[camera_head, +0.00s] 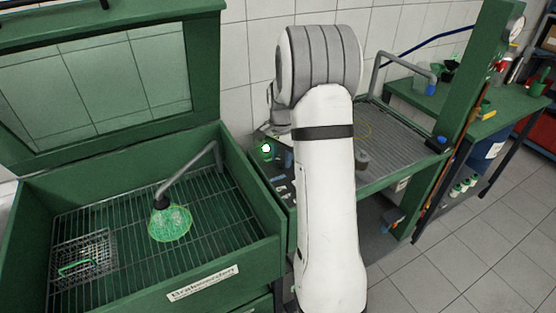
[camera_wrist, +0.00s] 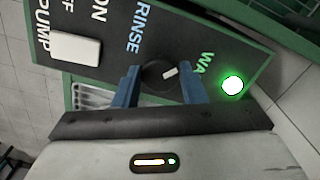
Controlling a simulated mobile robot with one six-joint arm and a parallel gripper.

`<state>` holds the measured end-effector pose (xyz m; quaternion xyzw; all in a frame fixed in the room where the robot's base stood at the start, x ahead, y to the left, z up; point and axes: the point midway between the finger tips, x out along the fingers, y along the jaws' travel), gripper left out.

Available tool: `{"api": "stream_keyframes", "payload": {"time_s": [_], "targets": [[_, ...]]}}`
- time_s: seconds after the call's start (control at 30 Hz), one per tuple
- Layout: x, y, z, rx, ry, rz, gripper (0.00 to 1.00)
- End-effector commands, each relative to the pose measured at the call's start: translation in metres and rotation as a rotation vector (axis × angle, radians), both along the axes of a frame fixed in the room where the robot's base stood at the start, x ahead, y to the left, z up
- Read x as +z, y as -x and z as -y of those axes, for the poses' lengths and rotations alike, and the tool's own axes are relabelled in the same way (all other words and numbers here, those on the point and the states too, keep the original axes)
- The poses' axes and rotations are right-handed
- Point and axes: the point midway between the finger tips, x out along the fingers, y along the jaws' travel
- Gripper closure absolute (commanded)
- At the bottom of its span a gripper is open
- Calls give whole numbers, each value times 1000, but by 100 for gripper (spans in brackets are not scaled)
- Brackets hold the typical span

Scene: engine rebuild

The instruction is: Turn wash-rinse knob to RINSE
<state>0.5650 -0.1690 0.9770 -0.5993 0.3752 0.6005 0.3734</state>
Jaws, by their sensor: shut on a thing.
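The wash-rinse knob (camera_wrist: 152,78) is a round black dial with a white pointer mark. It sits on a dark panel (camera_wrist: 112,62) between the printed words RINSE and WA, the latter partly hidden. The white mark points to the right, toward the WA side. My gripper (camera_wrist: 161,84) has blue fingers, one on each side of the knob, and is shut on it. A green lamp (camera_wrist: 232,85) glows on the panel right of the knob and also shows in the head view (camera_head: 266,148). In the head view my arm hides much of the panel area.
A pale rocker switch (camera_wrist: 75,48) sits beside the PUMP lettering. In the head view, a green washer basin (camera_head: 245,252) with a raised lid stands at left. A grated bench (camera_head: 405,135) stands at right.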

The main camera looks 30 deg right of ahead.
Motion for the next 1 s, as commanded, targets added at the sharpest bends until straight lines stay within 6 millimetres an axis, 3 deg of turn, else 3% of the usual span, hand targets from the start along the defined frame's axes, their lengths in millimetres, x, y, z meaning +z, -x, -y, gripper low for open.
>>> {"api": "stream_keyframes", "payload": {"time_s": [1.0], "targets": [[3, -4, 3, 922, 11, 9, 85]]}}
